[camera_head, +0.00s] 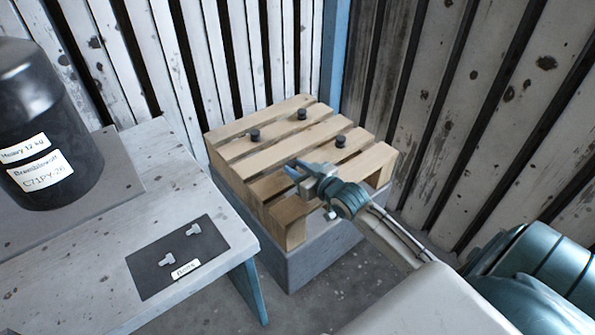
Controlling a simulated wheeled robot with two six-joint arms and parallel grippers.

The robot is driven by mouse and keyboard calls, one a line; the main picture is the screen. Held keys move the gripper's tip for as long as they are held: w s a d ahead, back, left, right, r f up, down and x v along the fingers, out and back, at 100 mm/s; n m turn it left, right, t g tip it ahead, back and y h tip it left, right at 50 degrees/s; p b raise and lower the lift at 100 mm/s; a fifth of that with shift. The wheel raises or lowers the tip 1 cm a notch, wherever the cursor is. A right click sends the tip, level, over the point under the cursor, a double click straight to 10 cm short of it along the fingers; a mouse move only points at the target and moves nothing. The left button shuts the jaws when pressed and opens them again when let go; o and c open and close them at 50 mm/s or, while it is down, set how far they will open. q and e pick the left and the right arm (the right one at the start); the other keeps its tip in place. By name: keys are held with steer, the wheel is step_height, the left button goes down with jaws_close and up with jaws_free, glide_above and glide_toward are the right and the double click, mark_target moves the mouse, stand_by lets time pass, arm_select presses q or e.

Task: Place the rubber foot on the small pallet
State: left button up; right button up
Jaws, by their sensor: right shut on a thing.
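The small wooden pallet (292,133) sits on a grey block (300,262) in the corner. Three dark rubber feet stand apart on its slats: one at the left (255,135), one at the back (301,114) and one at the right (340,141). My right gripper (299,172) reaches in from the lower right, over the pallet's near part. It is shut on a rubber foot, which its fingers mostly hide. I cannot tell whether that foot touches the slats. My left gripper is not in view.
A worn grey table (75,260) stands at the left. It carries a dark labelled mat (160,276) with two light bolts (180,246) and a large black canister (45,120). Plank walls close off the back and right, close behind the pallet.

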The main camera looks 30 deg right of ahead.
steer(key=o, duration=1)
steer(key=shift+o, duration=0.2)
